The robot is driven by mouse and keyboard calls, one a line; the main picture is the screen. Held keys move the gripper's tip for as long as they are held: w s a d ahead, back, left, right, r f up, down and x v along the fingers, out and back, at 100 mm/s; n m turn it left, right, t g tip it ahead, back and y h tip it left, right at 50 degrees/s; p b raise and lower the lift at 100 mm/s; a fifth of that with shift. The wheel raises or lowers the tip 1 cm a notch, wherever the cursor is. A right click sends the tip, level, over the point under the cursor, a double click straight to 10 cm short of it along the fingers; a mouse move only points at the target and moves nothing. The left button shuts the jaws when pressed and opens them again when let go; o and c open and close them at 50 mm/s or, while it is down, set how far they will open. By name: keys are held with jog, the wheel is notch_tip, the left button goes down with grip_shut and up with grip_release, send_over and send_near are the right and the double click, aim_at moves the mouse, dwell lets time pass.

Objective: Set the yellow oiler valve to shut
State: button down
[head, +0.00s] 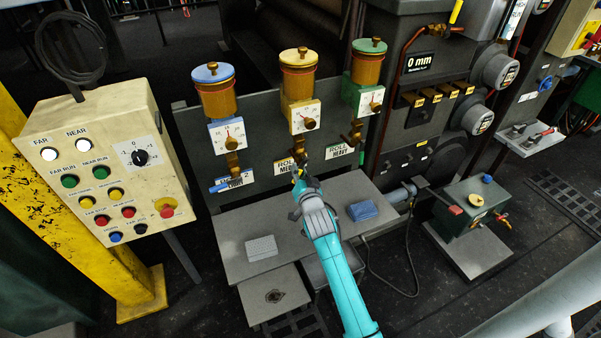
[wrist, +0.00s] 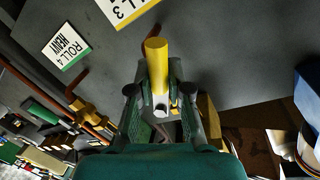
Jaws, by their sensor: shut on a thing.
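The yellow oiler (head: 299,84) is the middle one of three oilers on the grey panel, with a brass cup and a white dial. Its valve is below the dial, largely hidden by my arm in the head view. In the wrist view the yellow valve lever (wrist: 156,53) stands between my fingers, its rounded end pointing away from my palm. My gripper (head: 297,174) is shut on this lever; the fingers also show in the wrist view (wrist: 159,95). The lever's exact angle on the valve body cannot be told.
A blue oiler (head: 213,95) stands left and a green oiler (head: 367,68) right, each with its own valve close by. A grey shelf (head: 230,235) below carries a white pad (head: 262,248) and a folded blue cloth (head: 362,210). A button box (head: 105,160) stands at left.

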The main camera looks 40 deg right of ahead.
jog(key=m, duration=0.1)
jog(key=a+r+m+y, duration=0.1)
jog(key=m, duration=0.2)
jog(key=shift+w+a+r+m, duration=0.15)
jog(key=shift+w+r+m, duration=0.1)
jog(key=shift+m, duration=0.15)
jog(key=m, duration=0.1)
jog(key=r+m+y, duration=0.1)
jog(key=shift+a+m, duration=0.2)
jog(key=shift+m, duration=0.2)
jog(key=shift+a+r+m+y, duration=0.1)
jog(key=shift+r+m+y, duration=0.45)
jog(key=shift+m, duration=0.65)
jog(key=c, duration=1.1)
grip_release()
jog(key=shift+s, duration=0.1)
jog(key=v, duration=1.1)
jog(key=shift+s+a, duration=0.1)
jog(key=shift+s, duration=0.3)
